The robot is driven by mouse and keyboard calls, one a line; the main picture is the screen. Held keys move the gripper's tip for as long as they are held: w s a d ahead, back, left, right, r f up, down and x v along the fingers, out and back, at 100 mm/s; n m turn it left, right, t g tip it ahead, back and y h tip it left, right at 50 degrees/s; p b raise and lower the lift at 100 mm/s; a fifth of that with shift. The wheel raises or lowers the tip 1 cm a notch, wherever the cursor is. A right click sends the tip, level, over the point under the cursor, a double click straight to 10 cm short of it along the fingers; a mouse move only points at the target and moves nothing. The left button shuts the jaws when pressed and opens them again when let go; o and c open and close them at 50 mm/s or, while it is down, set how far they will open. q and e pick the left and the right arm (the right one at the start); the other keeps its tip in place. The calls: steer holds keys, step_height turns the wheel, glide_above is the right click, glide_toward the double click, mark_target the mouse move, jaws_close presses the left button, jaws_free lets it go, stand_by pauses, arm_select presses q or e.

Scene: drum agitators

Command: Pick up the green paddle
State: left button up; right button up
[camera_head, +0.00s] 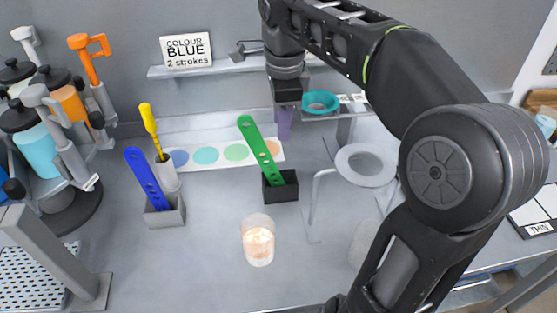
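The green paddle (255,142) stands tilted in a small black holder (281,190) near the middle of the bench, its top leaning left. Its handle has holes, and its lower end is hidden in the holder. My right gripper (287,99) points down just right of and above the paddle's top and appears apart from it. A purple piece (284,125) shows directly under the gripper; I cannot tell whether it is held or stands behind. The finger gap does not show clearly. My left gripper is not in view.
A blue paddle (146,178) stands in a grey holder (166,216); a yellow-handled tool (150,128) stands behind it. A clear cup (258,241) sits in front. A ring stand (350,181) is at right, bottles with pumps (41,148) at left. A sign (186,50) reads "COLOUR BLUE 2 strokes".

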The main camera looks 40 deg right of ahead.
mark_target(252, 136)
step_height(252, 136, down, 2)
steer(key=shift+w+d+f+b, duration=0.1)
steer(key=shift+w+b, duration=0.05)
steer(key=shift+b, duration=0.45)
steer(key=f, duration=0.3)
steer(key=f+p, duration=0.1)
steer(key=f, duration=0.1)
steer(key=shift+w+d, duration=0.2)
steer(key=shift+w, duration=0.1)
steer(key=shift+f, duration=0.3)
stand_by(0.4)
